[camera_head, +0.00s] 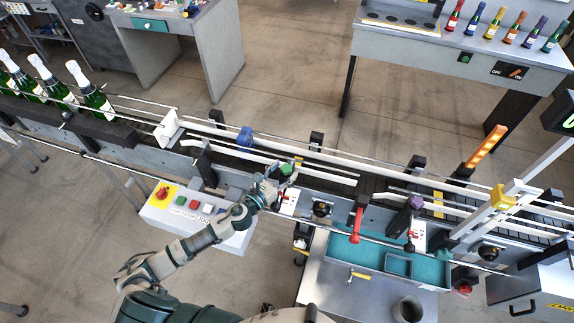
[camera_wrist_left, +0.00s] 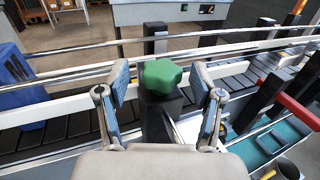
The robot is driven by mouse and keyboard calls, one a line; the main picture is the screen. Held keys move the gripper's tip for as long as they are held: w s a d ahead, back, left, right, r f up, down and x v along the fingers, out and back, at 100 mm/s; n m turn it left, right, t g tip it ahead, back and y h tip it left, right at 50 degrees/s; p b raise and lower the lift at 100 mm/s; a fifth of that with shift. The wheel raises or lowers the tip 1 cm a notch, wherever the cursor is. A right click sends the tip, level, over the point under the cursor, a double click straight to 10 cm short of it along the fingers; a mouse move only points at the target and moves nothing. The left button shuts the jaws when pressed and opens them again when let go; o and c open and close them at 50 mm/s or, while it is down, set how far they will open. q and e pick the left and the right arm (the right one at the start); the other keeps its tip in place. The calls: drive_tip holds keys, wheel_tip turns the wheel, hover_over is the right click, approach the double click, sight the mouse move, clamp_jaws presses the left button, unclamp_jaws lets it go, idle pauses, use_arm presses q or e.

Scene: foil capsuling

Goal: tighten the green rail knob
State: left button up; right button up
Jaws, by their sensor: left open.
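The green rail knob (camera_wrist_left: 161,76) is a lobed knob on top of a dark post beside the conveyor. In the left wrist view it sits between the two fingers of my left gripper (camera_wrist_left: 166,88), with a visible gap to the finger on each side. In the head view the left gripper (camera_head: 285,176) is over the near side of the conveyor, and the green knob (camera_head: 287,169) is partly hidden by it. My left gripper is open. My right gripper is not in view.
A button panel (camera_head: 196,212) lies below my left arm. Green bottles (camera_head: 92,98) stand at left. A teal tray (camera_head: 345,250) is at right.

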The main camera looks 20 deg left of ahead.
use_arm(q)
drive_tip(key=shift+x, duration=1.05)
drive_tip(key=shift+d, duration=0.1)
drive_tip(key=shift+c, duration=0.2)
drive_tip(key=c, duration=1.1)
drive_tip(key=shift+h, duration=0.3)
